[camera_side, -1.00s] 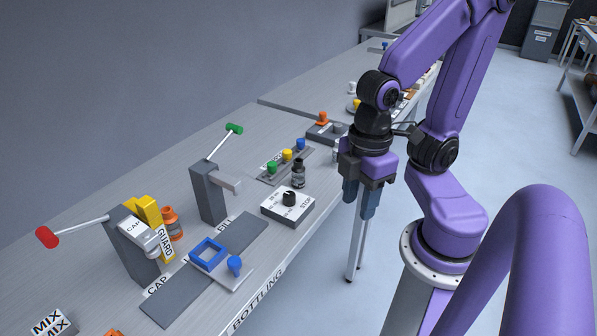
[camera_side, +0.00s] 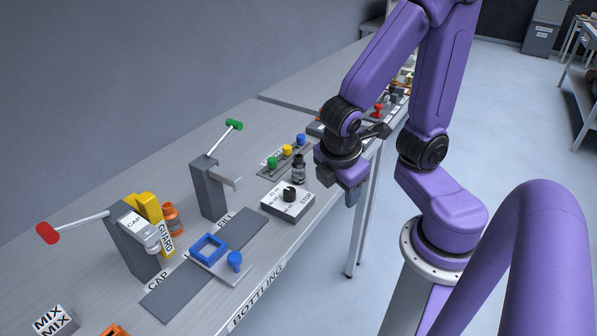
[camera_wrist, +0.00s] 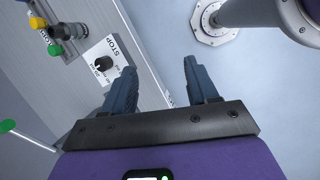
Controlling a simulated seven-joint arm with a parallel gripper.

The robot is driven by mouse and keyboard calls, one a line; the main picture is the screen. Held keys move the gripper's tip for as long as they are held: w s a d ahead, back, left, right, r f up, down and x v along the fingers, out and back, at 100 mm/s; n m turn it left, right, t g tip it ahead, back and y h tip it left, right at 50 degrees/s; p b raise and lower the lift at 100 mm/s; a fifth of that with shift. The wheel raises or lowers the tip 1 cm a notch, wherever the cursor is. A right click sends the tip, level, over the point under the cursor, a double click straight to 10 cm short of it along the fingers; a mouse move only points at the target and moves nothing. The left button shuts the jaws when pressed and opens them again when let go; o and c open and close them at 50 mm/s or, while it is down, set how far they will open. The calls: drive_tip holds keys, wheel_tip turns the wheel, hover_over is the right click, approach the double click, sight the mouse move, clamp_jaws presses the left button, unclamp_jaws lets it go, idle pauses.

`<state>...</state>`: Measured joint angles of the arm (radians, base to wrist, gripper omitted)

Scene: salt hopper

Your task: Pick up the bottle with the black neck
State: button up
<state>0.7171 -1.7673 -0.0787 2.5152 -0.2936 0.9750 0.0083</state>
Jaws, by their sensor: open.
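The small dark bottle with the black neck (camera_side: 299,168) stands upright on the bench, behind the white STOP box and beside the row of coloured knobs. It also shows in the wrist view (camera_wrist: 72,32) at the upper left, seen from above. My gripper (camera_wrist: 158,70) is open and empty, with its two blue-grey fingers spread over the bench's front edge and the floor. In the side view my gripper (camera_side: 352,190) is to the right of the bottle and apart from it; its fingers are mostly hidden there.
The STOP box (camera_side: 287,205) with a black knob stands just in front of the bottle. Green, yellow and blue knobs (camera_side: 287,151) are close behind it. A grey stand with a green-ended lever (camera_side: 208,188) rises to the left. An orange bottle (camera_side: 172,218) stands farther left.

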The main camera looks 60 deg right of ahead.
drive_tip(key=w+d+f+n+t+h, duration=0.2)
drive_tip(key=w+d+n+h, duration=0.25)
drive_tip(key=w, duration=0.25)
drive_tip(key=n+t+h, duration=0.3)
drive_tip(key=n+t, duration=0.1)
drive_tip(key=n, duration=0.1)
approach(299, 156)
drive_tip(key=x, duration=0.5)
drive_tip(key=shift+w+f, duration=0.1)
drive_tip(key=shift+w, duration=0.3)
drive_tip(key=shift+s+x, duration=0.15)
drive_tip(key=shift+x, duration=1.15)
drive_tip(key=shift+s+x, duration=0.1)
drive_tip(key=shift+x, duration=1.2)
drive_tip(key=shift+d+h, duration=0.1)
drive_tip(key=shift+h, duration=0.15)
drive_tip(key=c, duration=1)
